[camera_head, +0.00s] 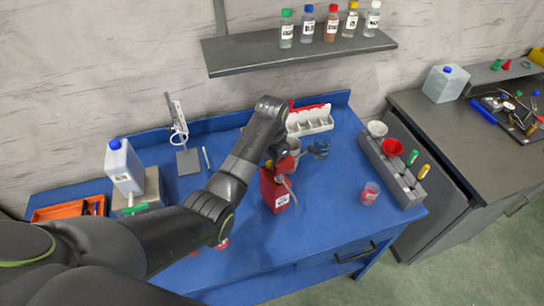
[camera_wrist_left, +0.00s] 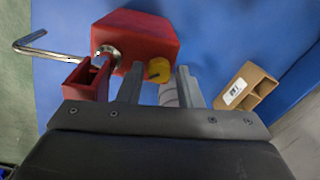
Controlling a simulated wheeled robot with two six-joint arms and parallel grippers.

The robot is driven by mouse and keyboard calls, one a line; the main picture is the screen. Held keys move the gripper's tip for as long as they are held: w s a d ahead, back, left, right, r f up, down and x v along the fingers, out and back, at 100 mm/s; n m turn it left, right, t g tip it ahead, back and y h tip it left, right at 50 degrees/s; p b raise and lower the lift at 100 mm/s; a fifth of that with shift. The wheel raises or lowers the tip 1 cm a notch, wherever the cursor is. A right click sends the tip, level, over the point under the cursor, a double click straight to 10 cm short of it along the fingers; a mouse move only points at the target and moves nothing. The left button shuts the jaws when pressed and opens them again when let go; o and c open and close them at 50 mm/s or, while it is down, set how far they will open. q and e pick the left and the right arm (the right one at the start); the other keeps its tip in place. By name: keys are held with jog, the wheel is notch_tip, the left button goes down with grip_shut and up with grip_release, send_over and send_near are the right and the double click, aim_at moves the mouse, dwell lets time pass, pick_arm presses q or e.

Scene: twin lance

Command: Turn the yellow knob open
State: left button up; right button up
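The yellow knob (camera_wrist_left: 159,70) sits on the edge of a red box-shaped device (camera_wrist_left: 135,36) in the left wrist view. A bent metal crank (camera_wrist_left: 45,48) sticks out of the device's left side there. In the head view the red device (camera_head: 273,192), with a white label, stands on the blue table; my left gripper hides the knob. My left gripper (camera_head: 283,160) reaches down at the device's top. Its two fingers are apart, one on each side of the knob, with gaps showing; contact is not visible. My right gripper is in neither view.
A white compartment tray (camera_head: 310,121) stands behind the device on the blue table (camera_head: 330,222). A cup with red contents (camera_head: 370,193) and a grey rack (camera_head: 385,172) stand to the right. A jug (camera_head: 124,166) stands left. A bottle shelf (camera_head: 300,54) hangs above.

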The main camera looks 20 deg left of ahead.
pick_arm(q)
jog(key=shift+s+r, duration=0.1)
jog(key=shift+s, duration=0.05)
grip_shut()
jog(key=shift+n, duration=2.1)
jog(key=n, duration=0.5)
jog(key=shift+n, duration=0.8)
